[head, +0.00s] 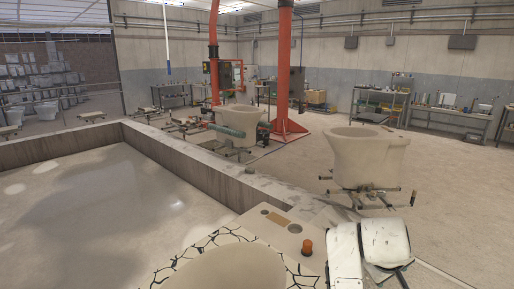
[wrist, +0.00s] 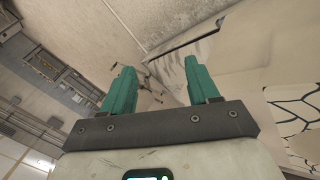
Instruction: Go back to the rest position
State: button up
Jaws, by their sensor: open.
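In the wrist view, my gripper (wrist: 162,88) shows two green fingers spread wide apart on a dark mounting bar. It is open, and nothing is between the fingers. In the head view, the white part of my arm (head: 370,250) shows at the lower right. The gripper's fingers do not show there.
A cream toilet-shaped ceramic piece (head: 365,158) stands on a carrier at the right, and another (head: 238,120) stands farther back. A low concrete wall (head: 190,165) runs diagonally past me. An orange column (head: 284,70) stands behind. Open floor (head: 455,190) lies to the right.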

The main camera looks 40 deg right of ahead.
jog(key=s+a+f+n+y, duration=0.2)
jog(key=a+f+y, duration=0.1)
jog(key=a+f, duration=0.7)
jog(key=s+a+f+n+t+y, duration=0.1)
jog(key=s+a+f+n+y, duration=0.1)
jog(key=a+f, duration=0.7)
jog(key=s+a+y, duration=0.1)
jog(key=a, duration=0.7)
jog(key=shift+a+f+n+y, duration=0.3)
jog(key=shift+a+f, duration=0.05)
